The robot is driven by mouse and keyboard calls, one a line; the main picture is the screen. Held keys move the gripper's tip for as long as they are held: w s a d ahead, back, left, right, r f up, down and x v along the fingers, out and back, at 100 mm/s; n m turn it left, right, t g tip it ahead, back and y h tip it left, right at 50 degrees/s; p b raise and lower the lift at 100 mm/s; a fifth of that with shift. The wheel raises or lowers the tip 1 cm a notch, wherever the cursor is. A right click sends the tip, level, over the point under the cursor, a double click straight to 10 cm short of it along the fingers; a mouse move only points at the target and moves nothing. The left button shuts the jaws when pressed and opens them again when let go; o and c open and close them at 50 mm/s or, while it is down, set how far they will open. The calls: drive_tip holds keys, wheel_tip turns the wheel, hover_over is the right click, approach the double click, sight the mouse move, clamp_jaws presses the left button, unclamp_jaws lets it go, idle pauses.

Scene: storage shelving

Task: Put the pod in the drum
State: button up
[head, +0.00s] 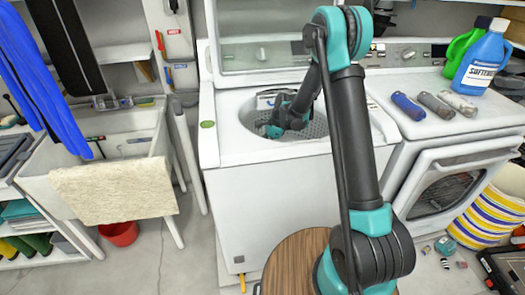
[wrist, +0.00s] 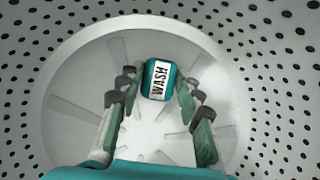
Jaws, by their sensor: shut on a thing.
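The pod (wrist: 160,79) is a small teal block with a white label reading WASH. In the wrist view it sits between the fingertips of my gripper (wrist: 159,84), which is shut on it. The perforated drum (wrist: 270,60) surrounds the view, with its pale round finned base behind the pod. In the head view my gripper (head: 276,126) reaches down through the open top of the washer (head: 265,195) into the drum (head: 318,128). A teal patch shows at its tip there, too small to make out.
The washer's lid (head: 260,40) stands raised behind the opening. A green oval item (head: 207,124) lies on the washer's left rim. Rolled cloths (head: 435,104) and a blue softener jug (head: 483,60) sit on the dryer at right. A sink with a beige towel (head: 115,188) stands left.

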drive_tip(key=shift+f, duration=0.1)
drive_tip(key=o, duration=1)
drive_tip(key=shift+r, duration=0.4)
drive_tip(key=v, duration=1.2)
drive_tip(key=shift+d+r, duration=0.1)
drive_tip(key=shift+r, duration=0.1)
drive_tip(key=shift+w, duration=0.1)
